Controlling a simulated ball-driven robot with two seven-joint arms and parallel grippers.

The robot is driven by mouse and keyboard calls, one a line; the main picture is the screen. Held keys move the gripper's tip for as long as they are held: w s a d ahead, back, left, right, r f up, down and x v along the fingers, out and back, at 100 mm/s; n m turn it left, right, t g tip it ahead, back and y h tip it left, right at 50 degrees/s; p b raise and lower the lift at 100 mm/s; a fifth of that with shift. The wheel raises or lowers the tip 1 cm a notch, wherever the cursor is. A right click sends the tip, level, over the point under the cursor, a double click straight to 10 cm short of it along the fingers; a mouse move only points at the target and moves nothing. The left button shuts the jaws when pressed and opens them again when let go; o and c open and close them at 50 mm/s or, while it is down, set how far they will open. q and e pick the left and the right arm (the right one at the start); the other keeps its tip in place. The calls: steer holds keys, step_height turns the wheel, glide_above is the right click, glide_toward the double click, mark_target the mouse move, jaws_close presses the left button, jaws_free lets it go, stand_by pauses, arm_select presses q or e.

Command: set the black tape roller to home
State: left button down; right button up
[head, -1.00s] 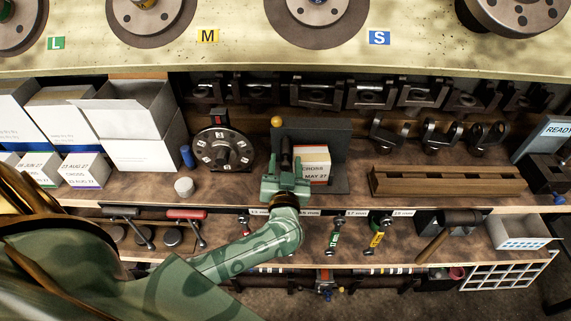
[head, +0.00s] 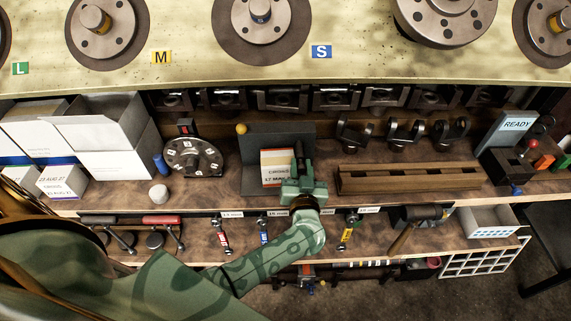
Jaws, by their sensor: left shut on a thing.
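My left gripper (head: 301,177) is above the front of the wooden bench, just right of a white carton with an orange band (head: 276,163). It is shut on a narrow black piece (head: 299,153) that stands up beyond the hand and overlaps the carton's right side in the picture. This piece looks like the black tape roller, but the green hand hides most of it. I cannot tell whether it touches the carton. The carton stands against a dark grey angle plate (head: 263,134) with a yellow knob at its left. My right gripper is not in view.
A black dial with white tags (head: 194,158) and a white round pot (head: 159,193) stand left. A slotted wooden rack (head: 408,178) lies right. Wrenches, including a yellow-marked one (head: 347,230), and a hammer (head: 419,215) are at the lower shelf.

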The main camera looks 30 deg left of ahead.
arm_select(q)
steer(key=shift+w+d, duration=0.3)
steer(key=shift+d, duration=0.2)
steer(key=shift+w+d, duration=0.35)
steer(key=shift+d, duration=0.35)
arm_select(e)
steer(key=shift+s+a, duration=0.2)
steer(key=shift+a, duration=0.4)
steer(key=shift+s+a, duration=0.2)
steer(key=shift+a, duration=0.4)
